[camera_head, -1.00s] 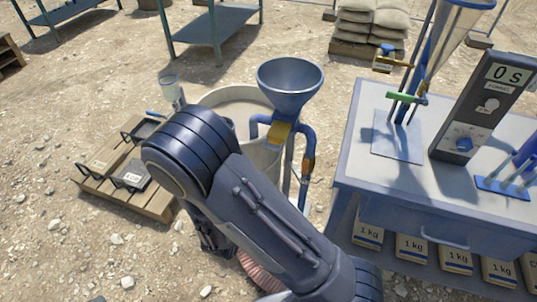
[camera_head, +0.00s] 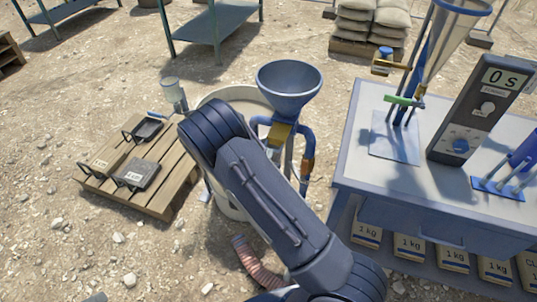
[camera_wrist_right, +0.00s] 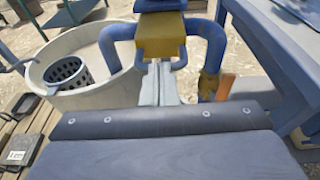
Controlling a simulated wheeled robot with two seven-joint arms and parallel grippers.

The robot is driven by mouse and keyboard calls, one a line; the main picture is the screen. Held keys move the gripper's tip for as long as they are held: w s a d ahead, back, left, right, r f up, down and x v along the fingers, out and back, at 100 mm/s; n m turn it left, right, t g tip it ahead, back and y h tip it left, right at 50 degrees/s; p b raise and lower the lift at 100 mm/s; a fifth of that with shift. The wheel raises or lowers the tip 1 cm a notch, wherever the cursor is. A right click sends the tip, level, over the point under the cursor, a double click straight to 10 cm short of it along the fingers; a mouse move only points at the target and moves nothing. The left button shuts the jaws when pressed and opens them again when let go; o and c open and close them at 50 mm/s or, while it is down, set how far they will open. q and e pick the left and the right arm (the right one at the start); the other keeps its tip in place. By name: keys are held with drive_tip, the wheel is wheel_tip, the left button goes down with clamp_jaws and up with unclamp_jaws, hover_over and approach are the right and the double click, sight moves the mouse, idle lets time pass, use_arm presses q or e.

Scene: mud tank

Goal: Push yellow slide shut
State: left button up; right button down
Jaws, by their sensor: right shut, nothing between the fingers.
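The yellow slide (camera_head: 280,133) is a yellow block under the blue funnel (camera_head: 289,85), between blue pipes. In the right wrist view it shows large at the top middle (camera_wrist_right: 160,36). My right gripper (camera_wrist_right: 160,68) is shut and empty. Its fingertips point at the slide's lower edge and appear very close to it; I cannot tell whether they touch. In the head view my right forearm covers the right gripper. How far the slide is out is not clear. My left gripper is not in view.
A round pale tank (camera_head: 222,98) stands behind the arm and the funnel. A blue-grey table (camera_head: 387,185) with a timer (camera_head: 472,115) is close on the right. A wooden pallet (camera_head: 165,190) with dark trays lies left.

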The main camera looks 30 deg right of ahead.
sight(275, 141)
drive_tip(key=shift+d, duration=0.1)
drive_tip(key=x, duration=0.1)
drive_tip(key=b+x, duration=0.1)
drive_tip(key=x, duration=0.1)
drive_tip(key=r+b+x, duration=0.1)
drive_tip(key=shift+w+d+f, duration=0.15)
drive_tip(key=shift+w+d, duration=0.15)
drive_tip(key=shift+d, duration=0.1)
drive_tip(key=shift+r, duration=0.25)
drive_tip(key=shift+a, duration=0.1)
